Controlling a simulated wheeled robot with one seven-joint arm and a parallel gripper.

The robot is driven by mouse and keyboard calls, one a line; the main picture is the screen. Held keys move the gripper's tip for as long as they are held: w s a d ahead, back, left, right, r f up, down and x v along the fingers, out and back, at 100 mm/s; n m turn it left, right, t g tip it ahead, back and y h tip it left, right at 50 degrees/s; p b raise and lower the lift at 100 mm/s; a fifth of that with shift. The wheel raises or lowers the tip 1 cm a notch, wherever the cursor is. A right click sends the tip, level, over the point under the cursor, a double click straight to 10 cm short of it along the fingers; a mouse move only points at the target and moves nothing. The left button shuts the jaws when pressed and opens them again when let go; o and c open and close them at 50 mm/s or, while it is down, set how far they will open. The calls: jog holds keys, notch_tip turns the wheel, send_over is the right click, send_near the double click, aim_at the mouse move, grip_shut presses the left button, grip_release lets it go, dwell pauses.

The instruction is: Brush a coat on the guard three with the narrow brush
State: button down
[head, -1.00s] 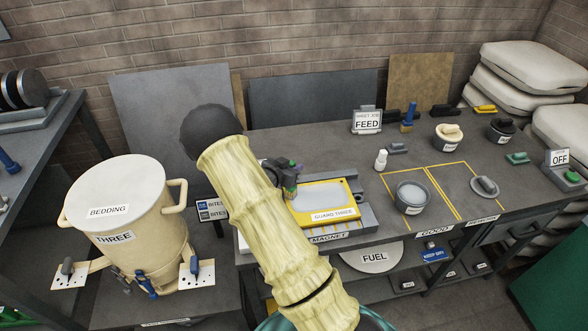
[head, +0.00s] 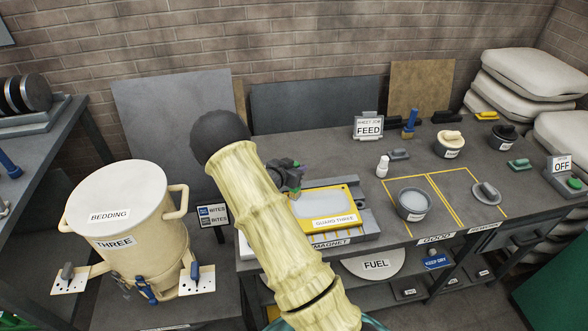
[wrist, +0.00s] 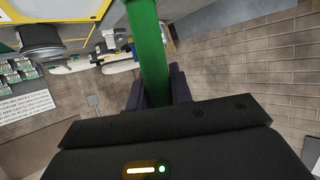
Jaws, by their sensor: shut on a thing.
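The guard three (head: 334,223) is a yellow-framed plate with a pale grey panel. It lies on the grey magnet block (head: 368,222) at the bench's near edge, and my arm stands in front of its left side. My gripper (head: 289,177) is beside the plate's upper left corner. It is shut on a green-handled tool, whose handle (wrist: 152,45) runs up out of the wrist view between my dark fingers (wrist: 158,88). A blue-handled brush (head: 410,118) stands at the back of the bench.
A grey pot (head: 412,214) stands in the left yellow-outlined area, with a small white bottle (head: 383,166) behind it. A lidded pot (head: 449,150) is farther back. The bedding drum (head: 115,225) stands left of my arm. The feed sign (head: 367,126) stands behind.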

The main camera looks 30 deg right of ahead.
jog(key=s+d+b, duration=0.2)
jog(key=d+b, duration=0.1)
jog(key=d, duration=0.5)
jog(key=s+d+b, duration=0.3)
jog(key=d+b, duration=0.1)
jog(key=d, duration=0.4)
jog(key=shift+d, duration=0.3)
dwell(1.3)
jog(key=shift+w+a+p, duration=0.9)
jog(key=shift+a+p, duration=0.3)
jog(key=shift+a, duration=1.8)
jog(key=shift+w+a+p, duration=0.85)
jog(key=shift+a+p, duration=0.3)
jog(key=shift+a, duration=1.85)
jog(key=shift+w+a+p, duration=0.9)
jog(key=shift+a+p, duration=0.3)
jog(key=shift+a, duration=1.8)
